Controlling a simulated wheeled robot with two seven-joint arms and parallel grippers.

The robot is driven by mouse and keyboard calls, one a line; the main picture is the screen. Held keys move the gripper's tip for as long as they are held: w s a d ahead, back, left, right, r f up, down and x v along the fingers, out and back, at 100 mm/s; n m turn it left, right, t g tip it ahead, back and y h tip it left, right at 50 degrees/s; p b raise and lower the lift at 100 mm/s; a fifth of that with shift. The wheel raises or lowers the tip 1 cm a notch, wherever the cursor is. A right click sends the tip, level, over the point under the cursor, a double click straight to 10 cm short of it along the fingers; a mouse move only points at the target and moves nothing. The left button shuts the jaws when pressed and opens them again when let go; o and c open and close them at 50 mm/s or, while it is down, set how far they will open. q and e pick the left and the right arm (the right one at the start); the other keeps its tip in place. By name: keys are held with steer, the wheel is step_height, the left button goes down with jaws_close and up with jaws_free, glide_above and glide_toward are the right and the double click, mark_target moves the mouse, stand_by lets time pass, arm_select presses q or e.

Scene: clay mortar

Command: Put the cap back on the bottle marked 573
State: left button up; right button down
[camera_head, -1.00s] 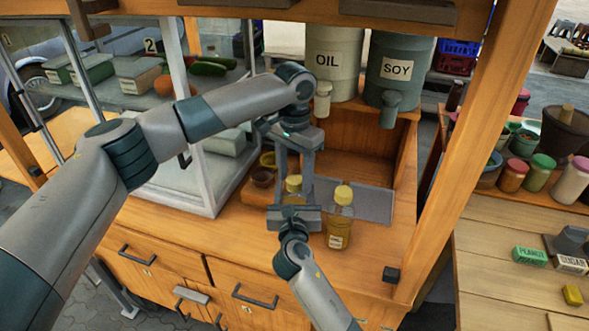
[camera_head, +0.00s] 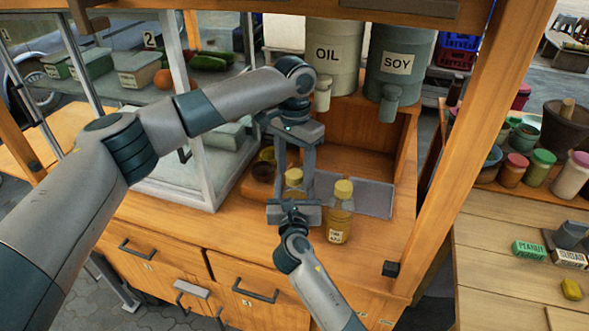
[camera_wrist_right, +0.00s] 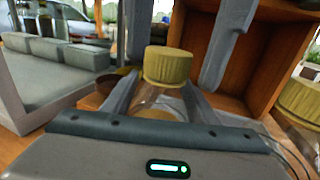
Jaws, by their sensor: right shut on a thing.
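A small clear bottle (camera_wrist_right: 155,103) with yellowish contents stands between my right gripper's fingers. A yellow cap (camera_wrist_right: 168,65) sits on its top; the cap also shows in the head view (camera_head: 293,177). My right gripper (camera_head: 293,208) is shut on this bottle, low on its body. My left gripper (camera_head: 295,168) points down from above, its two fingers apart on either side of the cap, with gaps visible. A second bottle (camera_head: 339,222) with a yellow cap stands just right on the counter; its label starts with OIL, the number unreadable. The held bottle's label is hidden.
Large OIL (camera_head: 327,55) and SOY (camera_head: 399,65) containers stand on the shelf behind. A grey mat (camera_head: 372,198) lies behind the second bottle. A glass case (camera_head: 205,170) is at left, small bowls (camera_head: 263,172) beside it. A wooden post (camera_head: 470,140) stands at right.

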arm_select(q)
step_height(320, 180, up, 12)
stand_by(0.8)
arm_select(e)
steer(key=c, duration=0.6)
jaws_free()
steer(key=shift+c, duration=0.2)
arm_select(q)
step_height(320, 180, down, 2)
steer(key=shift+b, duration=1)
arm_select(e)
steer(key=s, duration=1.7)
steer(key=shift+s+a, duration=0.15)
steer(key=shift+s, duration=0.05)
